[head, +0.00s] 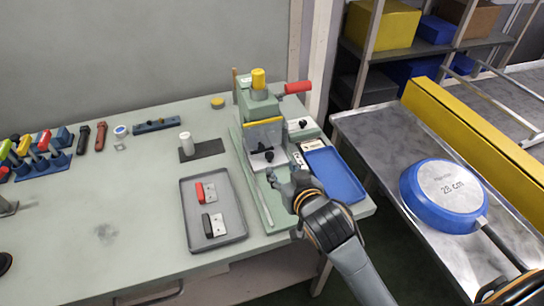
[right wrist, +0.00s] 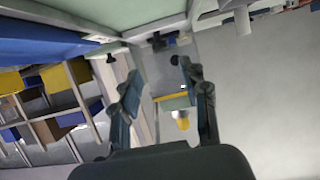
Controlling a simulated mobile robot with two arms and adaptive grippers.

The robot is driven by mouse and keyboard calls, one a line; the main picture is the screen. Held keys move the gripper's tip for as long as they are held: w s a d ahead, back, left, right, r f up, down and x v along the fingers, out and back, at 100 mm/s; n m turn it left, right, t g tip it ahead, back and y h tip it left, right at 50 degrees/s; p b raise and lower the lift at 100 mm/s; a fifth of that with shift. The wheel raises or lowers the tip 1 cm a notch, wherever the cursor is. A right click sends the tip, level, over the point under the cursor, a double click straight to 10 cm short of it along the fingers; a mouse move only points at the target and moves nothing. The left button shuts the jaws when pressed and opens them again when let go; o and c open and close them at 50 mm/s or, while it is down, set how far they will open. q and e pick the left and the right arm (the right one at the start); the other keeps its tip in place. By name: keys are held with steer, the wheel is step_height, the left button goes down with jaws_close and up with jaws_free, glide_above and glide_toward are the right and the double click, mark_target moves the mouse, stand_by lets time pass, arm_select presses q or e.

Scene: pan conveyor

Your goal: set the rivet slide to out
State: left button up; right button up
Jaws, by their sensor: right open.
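The green press (head: 262,115) has a yellow cap, a red handle and a yellow guard bar (head: 263,134). Below the guard, a grey plate with a black knob (head: 269,156) sits on the press's long pale green base (head: 250,185); it appears to be the rivet slide. My right gripper (head: 282,178) is low over the front of the base, just in front of the knob. In the right wrist view its two fingers (right wrist: 158,80) are spread with nothing between them. A dark knob (right wrist: 174,60) shows beyond the fingertips. Contact with the slide cannot be told.
A grey tray (head: 240,232) with red and black handled parts lies left of the base. A blue tray (head: 335,175) lies close on the right. A blue pan (head: 428,210) rests on the metal conveyor (head: 375,130). The table's left middle is clear.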

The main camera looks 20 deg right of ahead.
mark_target(271, 157)
steer(key=x, duration=0.4)
steer(key=shift+w+f, duration=0.1)
steer(key=shift+w, duration=0.05)
steer(key=x, duration=0.3)
steer(key=shift+w+f, duration=0.1)
steer(key=shift+w, duration=0.15)
steer(key=shift+w+f, duration=0.2)
steer(key=shift+w, duration=0.2)
arm_select(q)
steer(key=shift+w, duration=0.65)
arm_select(e)
jaws_close()
